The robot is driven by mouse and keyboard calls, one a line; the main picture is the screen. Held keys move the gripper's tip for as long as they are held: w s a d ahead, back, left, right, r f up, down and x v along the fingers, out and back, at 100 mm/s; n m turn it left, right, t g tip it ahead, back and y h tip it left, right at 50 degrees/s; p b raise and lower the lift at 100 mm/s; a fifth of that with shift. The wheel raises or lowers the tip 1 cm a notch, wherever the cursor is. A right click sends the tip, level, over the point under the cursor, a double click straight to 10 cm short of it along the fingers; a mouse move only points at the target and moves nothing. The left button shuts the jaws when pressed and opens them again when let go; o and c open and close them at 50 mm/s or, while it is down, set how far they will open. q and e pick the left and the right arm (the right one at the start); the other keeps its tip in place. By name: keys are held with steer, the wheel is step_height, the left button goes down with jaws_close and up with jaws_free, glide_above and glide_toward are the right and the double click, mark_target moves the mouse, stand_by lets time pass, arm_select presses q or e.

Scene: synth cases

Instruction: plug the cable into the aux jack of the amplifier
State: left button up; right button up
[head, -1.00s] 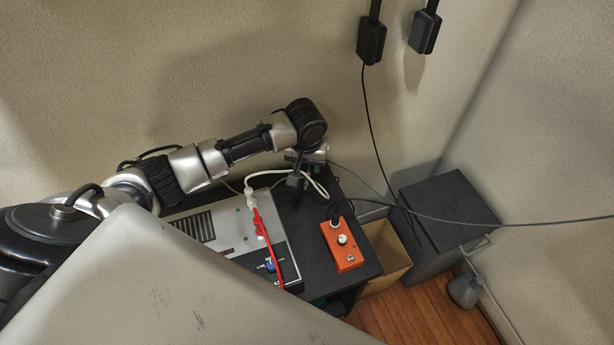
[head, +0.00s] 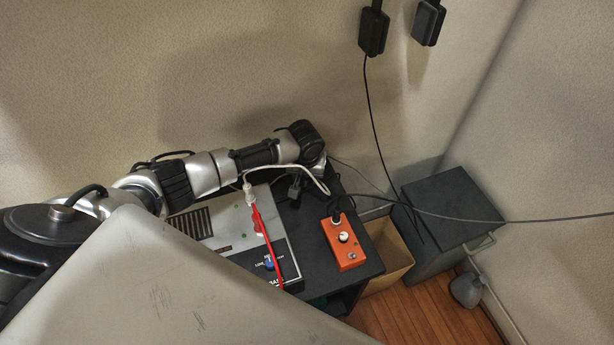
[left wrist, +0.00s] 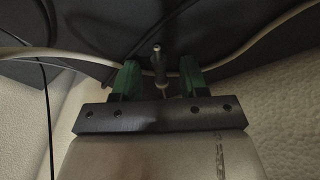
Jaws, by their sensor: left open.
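The amplifier (head: 225,231) is a silver and black box with a grille and a blue knob, partly hidden by the large pale panel in front. I cannot pick out its aux jack. A white cable (head: 318,178) loops from near my left gripper to a pale connector on the amplifier, where a red strip (head: 264,240) runs down. My left gripper (head: 296,187) is over the dark table, right of the amplifier. In the left wrist view its green fingers (left wrist: 157,74) are open, apart, with a dark plug with a metal tip (left wrist: 157,57) standing between them. My right gripper is not seen.
An orange pedal (head: 346,245) with a black cable plugged in sits on the dark table (head: 300,222). An open cardboard box (head: 392,255) and a dark cabinet (head: 450,215) stand to the right. Black adapters (head: 374,30) hang on the wall. A grey cable crosses to the right edge.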

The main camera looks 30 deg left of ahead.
arm_select(q)
jaws_close()
